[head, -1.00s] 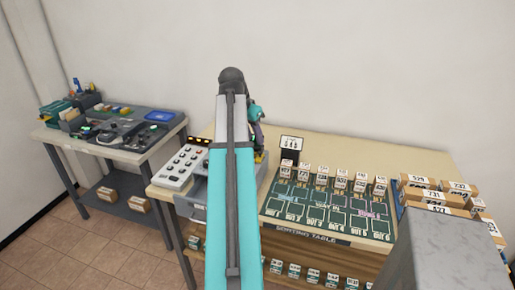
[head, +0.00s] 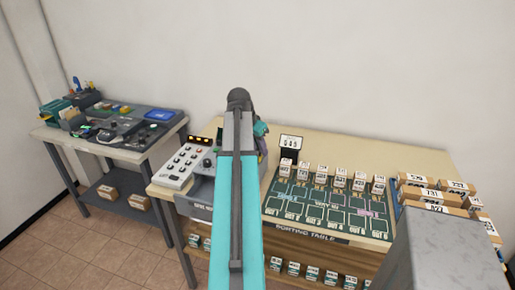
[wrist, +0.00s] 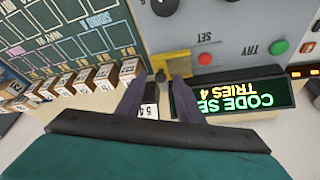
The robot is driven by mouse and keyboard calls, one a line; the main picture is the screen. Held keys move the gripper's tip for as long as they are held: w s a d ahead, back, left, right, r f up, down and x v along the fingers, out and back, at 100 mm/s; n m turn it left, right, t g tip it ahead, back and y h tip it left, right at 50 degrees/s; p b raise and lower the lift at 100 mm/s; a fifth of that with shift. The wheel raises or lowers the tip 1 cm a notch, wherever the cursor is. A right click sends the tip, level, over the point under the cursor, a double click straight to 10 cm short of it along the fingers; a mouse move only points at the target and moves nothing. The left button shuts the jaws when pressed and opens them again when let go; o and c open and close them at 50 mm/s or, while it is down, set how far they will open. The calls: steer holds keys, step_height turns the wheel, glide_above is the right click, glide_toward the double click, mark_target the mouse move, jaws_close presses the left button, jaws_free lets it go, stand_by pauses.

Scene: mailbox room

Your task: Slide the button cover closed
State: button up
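In the wrist view, the yellow button cover (wrist: 172,61) sits at the edge of the grey control panel (wrist: 225,25), with a small dark part at its near side. Whether the cover is open or closed is hard to tell. My gripper (wrist: 159,78) has two dark fingers spread apart, one on each side of the cover's near end. No contact is clear. In the head view my arm hides the gripper tips and cover; the panel (head: 184,165) shows left of the arm.
A red button (wrist: 205,58), a green button (wrist: 278,47) and a black knob (wrist: 165,6) are on the panel. A lit display (wrist: 235,101) stands close to the right finger. Small labelled boxes (wrist: 85,80) line the sorting table (head: 385,150) beside the left finger.

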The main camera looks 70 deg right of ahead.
steer(key=shift+c, duration=0.4)
jaws_close()
steer(key=shift+w+a, duration=0.2)
steer(key=shift+w, duration=2.45)
steer(key=shift+o, duration=0.4)
jaws_free()
steer(key=shift+r, duration=0.1)
